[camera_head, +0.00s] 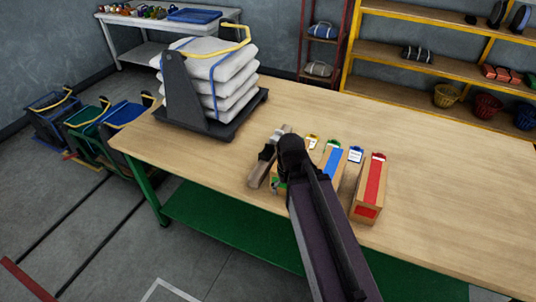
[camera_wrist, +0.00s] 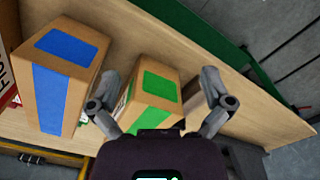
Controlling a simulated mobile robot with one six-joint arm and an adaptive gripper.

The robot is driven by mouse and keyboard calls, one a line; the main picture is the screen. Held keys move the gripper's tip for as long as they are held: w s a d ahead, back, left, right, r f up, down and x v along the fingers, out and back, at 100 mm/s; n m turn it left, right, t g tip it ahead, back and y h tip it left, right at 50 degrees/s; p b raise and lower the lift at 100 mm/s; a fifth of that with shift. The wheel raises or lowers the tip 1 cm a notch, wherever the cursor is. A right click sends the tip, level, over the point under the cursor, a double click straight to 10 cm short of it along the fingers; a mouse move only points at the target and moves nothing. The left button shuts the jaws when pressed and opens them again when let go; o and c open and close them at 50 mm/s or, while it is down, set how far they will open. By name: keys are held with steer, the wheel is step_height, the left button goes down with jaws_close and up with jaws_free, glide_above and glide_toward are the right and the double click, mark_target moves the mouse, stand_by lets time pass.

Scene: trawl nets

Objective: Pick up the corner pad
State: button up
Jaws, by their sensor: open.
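I cannot tell any object in either view as the corner pad with certainty. My gripper (camera_wrist: 158,98) is open, with its two grey fingers spread on either side of a cardboard box with green panels (camera_wrist: 152,92) in the wrist view. Whether the fingers touch this box cannot be told. In the head view my arm hides most of this box and part of the gripper. A box with a blue stripe (camera_wrist: 58,78) stands beside it; it also shows in the head view (camera_head: 332,162). A box with a red stripe (camera_head: 371,187) stands to the right.
The boxes stand near the front edge of a wooden table (camera_head: 440,195). White sacks (camera_head: 222,75) with a yellow strap (camera_head: 238,40) are stacked on a dark stand (camera_head: 180,90) at the back left. The table's right side is clear. Yellow shelving (camera_head: 440,20) stands behind.

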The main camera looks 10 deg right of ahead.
steer(key=shift+w, duration=0.1)
stand_by(0.3)
step_height(320, 180, up, 6)
steer(key=m+p, duration=0.6)
steer(key=m, duration=0.1)
glide_above(263, 154)
steer(key=shift+s+a, duration=0.1)
steer(key=shift+s, duration=0.2)
steer(key=shift+f, duration=0.1)
step_height(263, 154, down, 8)
steer(key=b, duration=0.8)
steer(key=shift+f+b, duration=0.2)
steer(key=shift+b, duration=0.1)
steer(key=shift+f, duration=0.15)
steer(key=shift+w+f+b, duration=0.15)
steer(key=shift+f+b, duration=1.1)
steer(key=shift+b, duration=0.05)
steer(key=shift+w+f+b, duration=0.1)
steer(key=shift+f+b, duration=1.15)
steer(key=shift+b, duration=0.05)
